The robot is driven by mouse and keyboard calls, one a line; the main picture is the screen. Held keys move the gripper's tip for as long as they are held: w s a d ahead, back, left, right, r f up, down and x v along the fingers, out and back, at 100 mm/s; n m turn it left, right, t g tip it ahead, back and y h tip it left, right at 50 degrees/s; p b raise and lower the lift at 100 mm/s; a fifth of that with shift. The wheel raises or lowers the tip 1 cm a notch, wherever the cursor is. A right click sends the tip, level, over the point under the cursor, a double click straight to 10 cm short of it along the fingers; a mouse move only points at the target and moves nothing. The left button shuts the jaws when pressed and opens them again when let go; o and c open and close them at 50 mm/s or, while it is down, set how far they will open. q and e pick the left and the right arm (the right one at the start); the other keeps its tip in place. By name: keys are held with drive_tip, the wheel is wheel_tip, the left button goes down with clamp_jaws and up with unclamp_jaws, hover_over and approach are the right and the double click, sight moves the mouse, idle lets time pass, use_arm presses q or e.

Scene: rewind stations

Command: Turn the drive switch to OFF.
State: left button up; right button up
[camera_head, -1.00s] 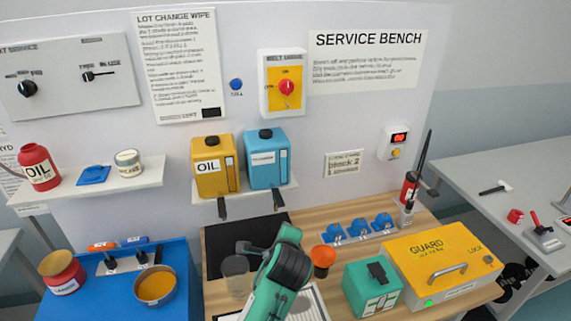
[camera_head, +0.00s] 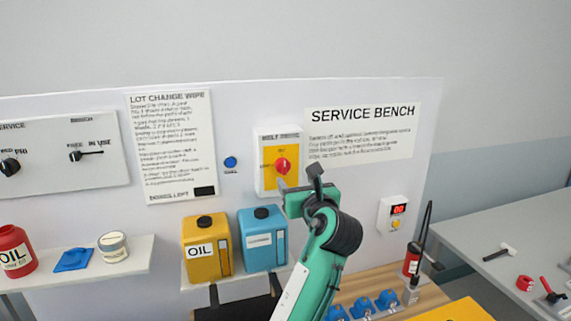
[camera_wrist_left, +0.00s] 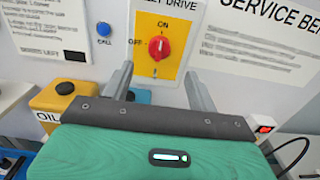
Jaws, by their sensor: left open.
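The drive switch is a red knob (camera_head: 284,166) on a yellow plate (camera_head: 268,182) in a white frame, mounted on the wall panel. In the left wrist view the red knob (camera_wrist_left: 158,47) shows its white mark pointing up toward ON. The OFF label (camera_wrist_left: 135,42) is to its left. My left gripper (camera_head: 298,180) is raised in front of the panel, just below and to the right of the knob in the head view. Its fingers (camera_wrist_left: 160,82) are apart and empty, one on each side below the knob in the wrist view. They appear apart from the knob.
A blue call button (camera_head: 230,162) is left of the switch. A yellow oil can (camera_head: 206,262) and a blue can (camera_head: 263,252) stand on a shelf below.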

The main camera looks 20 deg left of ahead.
sight(285, 167)
use_arm(q)
drive_tip(key=p+x, duration=0.3)
drive_tip(key=x, duration=0.6)
drive_tip(key=shift+w+a, duration=0.25)
drive_tip(key=shift+w, duration=0.05)
drive_tip(key=shift+f, duration=0.1)
drive_tip(key=shift+c, duration=0.5)
drive_tip(key=c, duration=0.9)
